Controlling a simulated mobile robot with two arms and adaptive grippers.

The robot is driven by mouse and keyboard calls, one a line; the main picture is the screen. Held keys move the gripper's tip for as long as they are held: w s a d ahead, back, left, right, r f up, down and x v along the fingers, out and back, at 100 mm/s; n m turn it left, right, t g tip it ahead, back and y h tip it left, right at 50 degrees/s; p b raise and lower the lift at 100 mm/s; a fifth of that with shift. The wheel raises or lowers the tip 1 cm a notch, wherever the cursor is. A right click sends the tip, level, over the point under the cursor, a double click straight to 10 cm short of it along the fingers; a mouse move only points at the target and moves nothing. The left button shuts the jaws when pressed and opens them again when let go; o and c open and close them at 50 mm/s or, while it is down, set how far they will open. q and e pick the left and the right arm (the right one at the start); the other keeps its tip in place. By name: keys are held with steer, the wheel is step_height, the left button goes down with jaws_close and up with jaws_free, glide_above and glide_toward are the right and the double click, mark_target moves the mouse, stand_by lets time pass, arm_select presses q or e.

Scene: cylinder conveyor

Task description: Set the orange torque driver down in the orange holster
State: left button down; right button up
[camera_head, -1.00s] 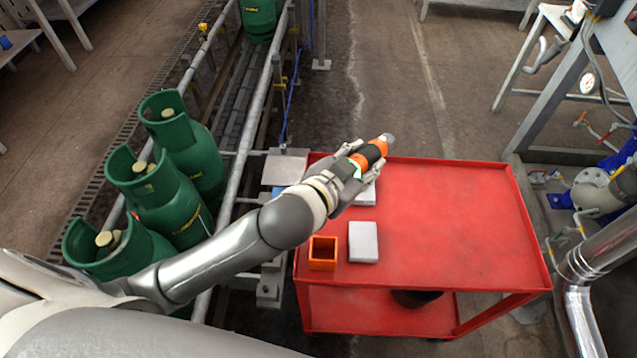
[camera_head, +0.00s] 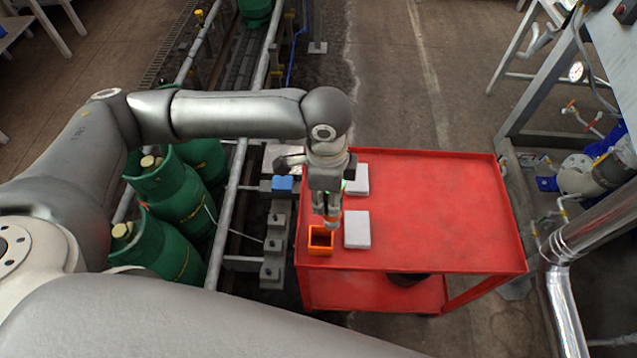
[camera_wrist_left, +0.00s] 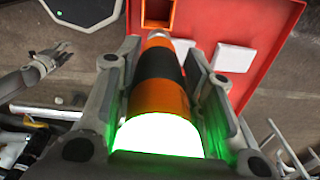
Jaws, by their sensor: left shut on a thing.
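The orange torque driver (camera_wrist_left: 158,95), orange with a black band and a glowing end, is in my left gripper (camera_wrist_left: 165,75); its fingers close on both sides of it. In the head view the left gripper (camera_head: 329,218) points down over the left side of the red cart, and hides most of the driver. The orange holster (camera_head: 320,246) is an open square box on the cart, just below the gripper. It also shows in the left wrist view (camera_wrist_left: 157,10), beyond the driver's tip. My right gripper (camera_wrist_left: 62,54) appears open and empty, off to the left in the wrist view.
Two white blocks stand on the red cart (camera_head: 440,205): one (camera_head: 357,230) right beside the holster, one (camera_head: 356,180) farther back. The cart's right side is clear. Green cylinders (camera_head: 170,190) and the conveyor rail (camera_head: 232,190) lie left of the cart.

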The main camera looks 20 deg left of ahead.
arm_select(q)
steer(key=shift+s+a+r, duration=0.2)
steer(key=shift+a+r, duration=0.1)
steer(key=shift+a, duration=0.15)
steer(key=shift+s+a+r, duration=0.2)
steer(key=shift+a+r, duration=0.05)
steer(key=shift+a, duration=0.15)
steer(key=shift+f, duration=2.35)
steer(key=shift+p, duration=0.5)
